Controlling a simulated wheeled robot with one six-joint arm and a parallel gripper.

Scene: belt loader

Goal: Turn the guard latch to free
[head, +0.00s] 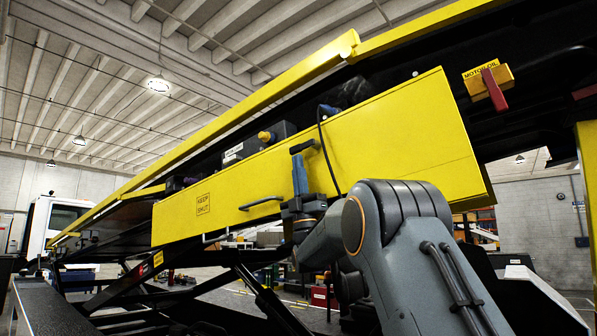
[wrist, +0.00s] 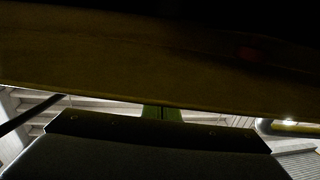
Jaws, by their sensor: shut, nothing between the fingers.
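The yellow guard panel (head: 370,150) hangs along the side of the loader and carries a "KEEP SHUT" label (head: 203,204). A small dark latch-like piece (head: 303,146) shows at its upper edge; I cannot tell which way it is turned. My gripper (head: 299,160) points up in front of the panel, its blue fingers just below or touching that piece; contact is unclear. In the wrist view the gripper (wrist: 162,112) shows its fingers together and empty, their tips hidden against the dim yellow panel (wrist: 90,75). The latch cannot be made out there.
A yellow knob (head: 266,137) shows above the panel.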

